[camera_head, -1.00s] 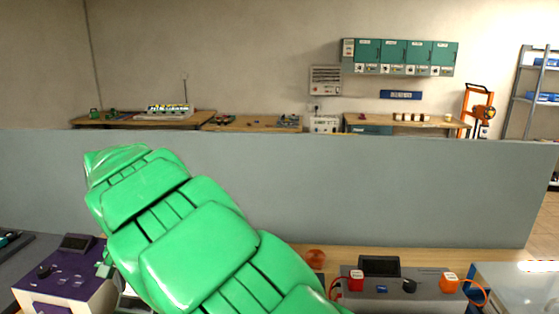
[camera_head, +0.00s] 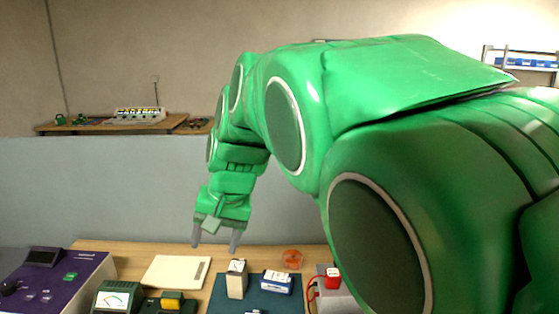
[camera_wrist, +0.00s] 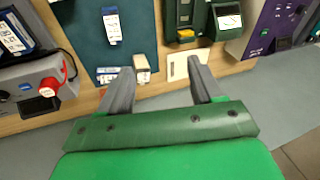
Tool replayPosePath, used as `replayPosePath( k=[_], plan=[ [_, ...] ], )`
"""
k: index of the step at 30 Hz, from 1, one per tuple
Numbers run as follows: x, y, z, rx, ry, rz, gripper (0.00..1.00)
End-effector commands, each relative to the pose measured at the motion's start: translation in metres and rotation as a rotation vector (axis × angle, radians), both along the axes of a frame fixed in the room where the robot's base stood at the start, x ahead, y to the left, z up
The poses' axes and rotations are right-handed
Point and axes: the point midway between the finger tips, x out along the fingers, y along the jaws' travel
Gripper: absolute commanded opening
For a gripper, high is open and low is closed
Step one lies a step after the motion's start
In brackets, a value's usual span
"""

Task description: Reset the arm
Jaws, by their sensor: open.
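My green arm fills the right half of the head view. Its end, my gripper (camera_head: 215,240), hangs downward in front of the grey partition, above the back of the bench. In the wrist view the two grey fingers of my gripper (camera_wrist: 160,85) are spread apart with nothing between them. They are apart from the bench items beyond. A beige and white box (camera_head: 237,279) stands on the dark teal mat (camera_head: 262,300), below and a little right of my gripper. A white board (camera_head: 176,271) lies on the wood to the left.
A purple device (camera_head: 65,285) and a green meter (camera_head: 116,297) stand at the left. A blue and white battery (camera_head: 277,281) lies on the mat. An orange round dish (camera_head: 292,258) sits behind it. A grey partition (camera_head: 130,190) runs behind the bench.

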Motion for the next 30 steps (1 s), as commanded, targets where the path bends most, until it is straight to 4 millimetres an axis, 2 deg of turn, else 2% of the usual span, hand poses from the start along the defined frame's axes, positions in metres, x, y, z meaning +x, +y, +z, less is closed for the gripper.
replayPosePath(
  k=[3,10,14,20,27,30],
  plan=[
    [-0.013,-0.024,0.012,0.032,-0.015,-0.011,0.65],
    [-0.039,-0.058,0.026,0.085,-0.043,-0.015,0.65],
    [-0.055,-0.077,0.023,0.092,-0.045,-0.019,0.65],
    [-0.099,-0.138,-0.022,-0.015,0.032,-0.050,0.65],
    [-0.179,-0.216,-0.083,-0.168,0.168,-0.080,0.65],
    [-0.212,-0.241,-0.103,-0.220,0.221,-0.084,0.65]
  ],
)
